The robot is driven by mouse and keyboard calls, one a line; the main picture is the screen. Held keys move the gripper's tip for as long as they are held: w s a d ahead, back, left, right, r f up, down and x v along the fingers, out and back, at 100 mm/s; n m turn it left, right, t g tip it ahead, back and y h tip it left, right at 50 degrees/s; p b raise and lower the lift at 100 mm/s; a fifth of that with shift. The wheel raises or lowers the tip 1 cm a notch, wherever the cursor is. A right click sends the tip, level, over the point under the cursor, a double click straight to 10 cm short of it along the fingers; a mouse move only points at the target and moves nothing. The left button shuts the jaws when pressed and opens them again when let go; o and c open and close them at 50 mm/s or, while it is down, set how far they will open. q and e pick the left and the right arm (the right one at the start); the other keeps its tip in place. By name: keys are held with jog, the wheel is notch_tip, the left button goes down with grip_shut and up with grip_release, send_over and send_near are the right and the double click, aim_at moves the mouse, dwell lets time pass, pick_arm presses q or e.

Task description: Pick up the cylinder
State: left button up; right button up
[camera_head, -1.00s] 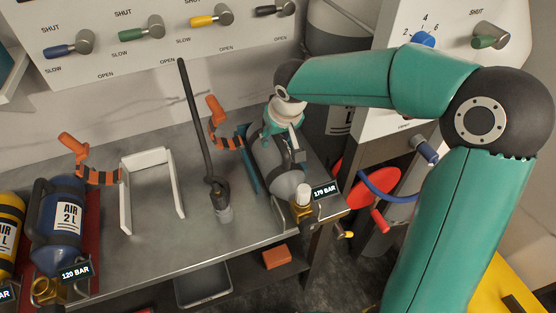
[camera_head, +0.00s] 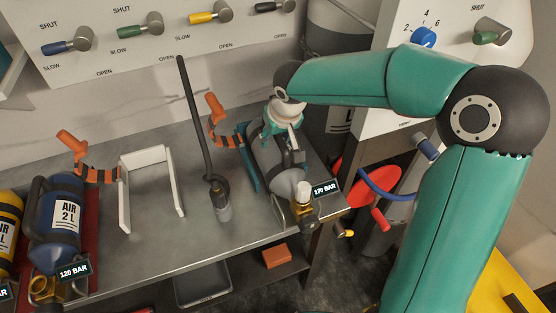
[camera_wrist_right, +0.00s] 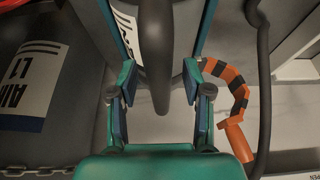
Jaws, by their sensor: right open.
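A grey cylinder (camera_head: 268,165) with a brass valve and white knob lies on the right end of the bench, beside a "170 BAR" tag. My right gripper (camera_head: 292,137) is over its upper side, partly hiding it. In the right wrist view my right gripper (camera_wrist_right: 156,90) has its two teal fingers apart, with a dark handle (camera_wrist_right: 155,60) between them. Gaps show on both sides of the handle. My left gripper is out of view.
A dark upright rod (camera_head: 195,115), a white frame (camera_head: 124,195) and orange-and-black straps (camera_head: 225,138) stand on the metal bench (camera_head: 165,255). A valve panel (camera_head: 150,50) is behind. A red disc (camera_head: 382,185) and blue hose are right of the bench.

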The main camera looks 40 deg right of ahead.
dwell(0.3)
grip_shut()
jog(key=shift+w+r, duration=0.2)
